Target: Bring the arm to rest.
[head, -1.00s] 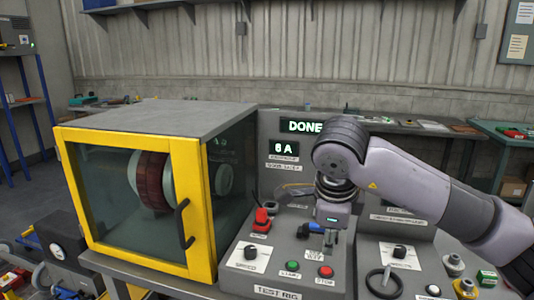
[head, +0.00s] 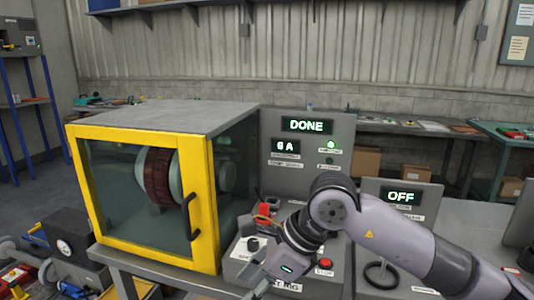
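My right arm comes in from the right in the head view, with its wrist over the front of the test rig's control panel (head: 236,262). Its gripper lies at the lower edge of the picture, mostly hidden or cut off, so its fingers cannot be read. My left arm is not in view. The rig's upper display (head: 307,125) reads DONE, and a smaller display (head: 286,147) reads 6 A. A green lamp (head: 331,145) glows beside it. The wrist covers part of the panel, including the start button's place.
A yellow-framed glass enclosure (head: 205,200) with a shut door and a reddish-brown drum (head: 157,178) stands left of the arm. A second panel (head: 372,192) at right shows OFF, with a black ring (head: 381,275) in front. The red stop button (head: 326,264) is close to the wrist.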

